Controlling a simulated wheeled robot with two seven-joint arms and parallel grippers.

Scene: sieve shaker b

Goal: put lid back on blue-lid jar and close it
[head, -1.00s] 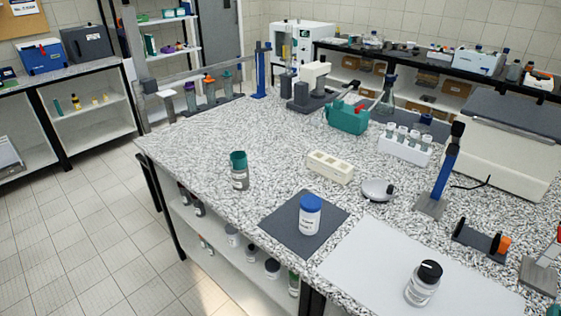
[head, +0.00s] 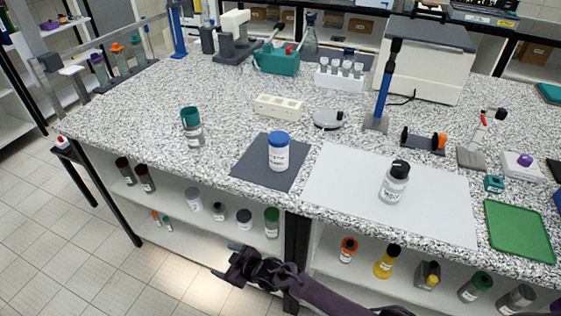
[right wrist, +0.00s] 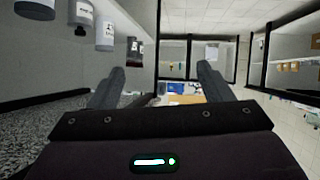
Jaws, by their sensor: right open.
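The blue-lid jar (head: 278,151) is a white jar standing upright on a dark grey mat (head: 252,176) near the front edge of the bench. Its blue lid (head: 278,138) sits on its top; whether it is tight I cannot tell. My right gripper (head: 232,264) is low in front of the bench, below the tabletop and apart from the jar. In the right wrist view its two fingers (right wrist: 160,85) are spread with nothing between them. My left gripper is not in view.
A black-lid jar (head: 395,182) stands on a white sheet (head: 333,183) to the right. A green-lid jar (head: 192,127) stands to the left. A white block (head: 279,106) lies behind the mat. Several jars stand on the shelf (head: 196,233) under the bench.

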